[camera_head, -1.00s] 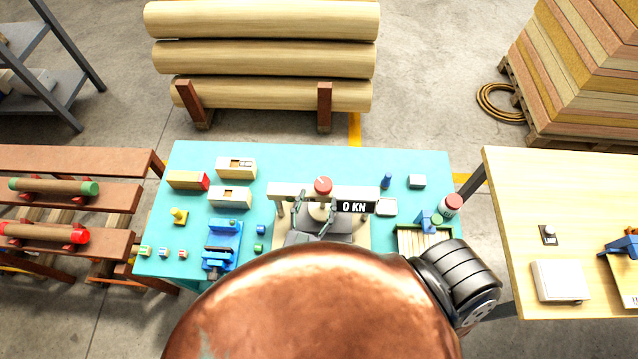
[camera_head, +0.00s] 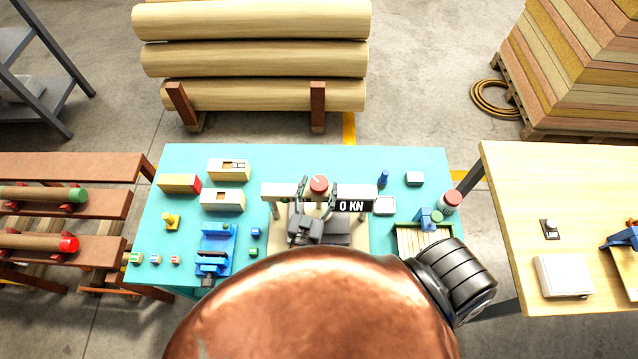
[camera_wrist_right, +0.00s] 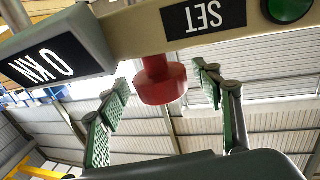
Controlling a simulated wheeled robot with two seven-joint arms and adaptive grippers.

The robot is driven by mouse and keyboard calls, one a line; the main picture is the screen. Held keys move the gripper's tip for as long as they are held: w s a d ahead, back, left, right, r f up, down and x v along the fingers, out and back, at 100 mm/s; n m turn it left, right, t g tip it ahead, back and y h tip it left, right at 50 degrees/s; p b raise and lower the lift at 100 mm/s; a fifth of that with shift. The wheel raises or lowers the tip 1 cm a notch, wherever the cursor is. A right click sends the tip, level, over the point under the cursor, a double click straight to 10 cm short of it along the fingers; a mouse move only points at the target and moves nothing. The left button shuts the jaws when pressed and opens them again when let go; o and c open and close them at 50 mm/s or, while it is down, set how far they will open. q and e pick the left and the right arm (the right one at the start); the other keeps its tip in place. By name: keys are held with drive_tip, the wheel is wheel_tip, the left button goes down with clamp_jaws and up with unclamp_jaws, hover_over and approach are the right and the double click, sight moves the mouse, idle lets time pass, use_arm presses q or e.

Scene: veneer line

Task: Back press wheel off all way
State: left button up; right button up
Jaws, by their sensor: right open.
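The press (camera_head: 273,192) stands at the middle of the teal table, with a pale crossbeam and a dark display (camera_head: 351,205) reading 0 KN. Its red wheel (camera_head: 318,184) sits at the middle of the crossbeam. My right gripper (camera_head: 316,197) is at the press, its fingers reaching up toward the wheel. In the right wrist view the red wheel (camera_wrist_right: 162,88) shows between the two open, green-padded fingers, with visible gaps on both sides. The SET label (camera_wrist_right: 204,17) and green button (camera_wrist_right: 287,8) are on the crossbeam. My left gripper is not in view.
A wooden table (camera_head: 520,185) stands at the right. The teal table's back strip is clear.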

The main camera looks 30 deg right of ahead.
drive_tip(key=shift+w+d, duration=0.25)
drive_tip(key=shift+w, duration=0.1)
drive_tip(key=shift+c, duration=0.4)
drive_tip(key=c, duration=1.1)
drive_tip(key=n+t+y+p, duration=0.1)
drive_tip(key=y+p, duration=0.1)
drive_tip(key=p, duration=0.1)
drive_tip(key=n+t+y+p, duration=0.1)
drive_tip(key=n+y+p, duration=0.1)
drive_tip(key=p, duration=0.1)
drive_tip(key=n+t+y+p, duration=0.1)
drive_tip(key=t+y+p, duration=0.1)
drive_tip(key=p, duration=0.1)
drive_tip(key=shift+s+d+r+n+p, duration=0.15)
drive_tip(key=shift+r+n+p, duration=0.1)
drive_tip(key=shift+n+p, duration=0.15)
drive_tip(key=shift+f+n+y+p, duration=0.1)
drive_tip(key=shift+n+y+p, duration=0.35)
drive_tip(key=shift+y, duration=0.35)
drive_tip(key=n+t+y, duration=0.1)
drive_tip(key=n+y, duration=0.1)
drive_tip(key=shift+f+y, duration=0.15)
drive_tip(key=shift+y, duration=0.15)
drive_tip(key=n+y, duration=0.2)
drive_tip(key=y, duration=0.2)
drive_tip(key=shift+f, duration=0.15)
drive_tip(key=shift+n+g+y+b, duration=0.3)
drive_tip(key=shift+n+y+b, duration=1)
drive_tip(key=shift+y, duration=0.8)
drive_tip(key=shift+n, duration=0.25)
